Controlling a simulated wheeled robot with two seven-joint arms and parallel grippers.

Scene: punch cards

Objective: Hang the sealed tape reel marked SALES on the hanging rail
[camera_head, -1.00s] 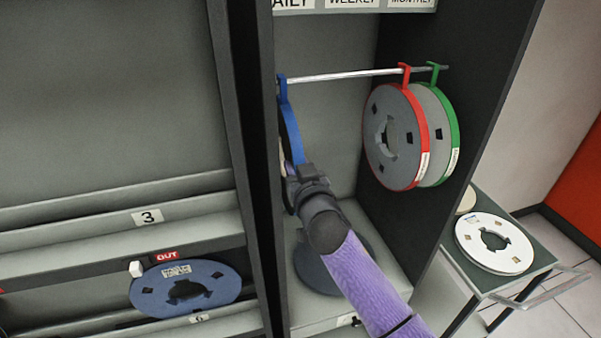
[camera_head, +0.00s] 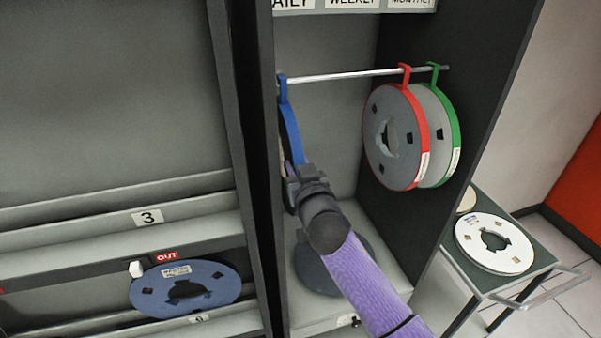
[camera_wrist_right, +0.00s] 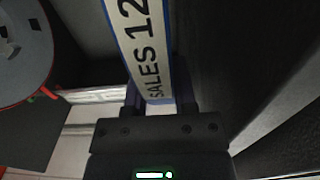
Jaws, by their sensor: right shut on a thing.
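The sealed reel with a blue rim band and blue hook (camera_head: 291,125) hangs edge-on at the left end of the hanging rail (camera_head: 340,75). Its hook top is at the rail's height; I cannot tell whether the rail bears it. In the right wrist view its white label (camera_wrist_right: 143,45) reads "SALES 12", the rest cut off. My right gripper (camera_head: 294,177) is shut on the reel's lower rim, and its fingers also show in the wrist view (camera_wrist_right: 160,103). My left gripper is not in view.
A red-rimmed reel (camera_head: 380,145) and a green-rimmed reel (camera_head: 452,135) hang at the rail's right end. The rail's middle is free. A dark divider (camera_head: 262,180) stands close left. A blue reel (camera_head: 215,288) lies on the left shelf; a white reel (camera_head: 490,258) lies on the cart.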

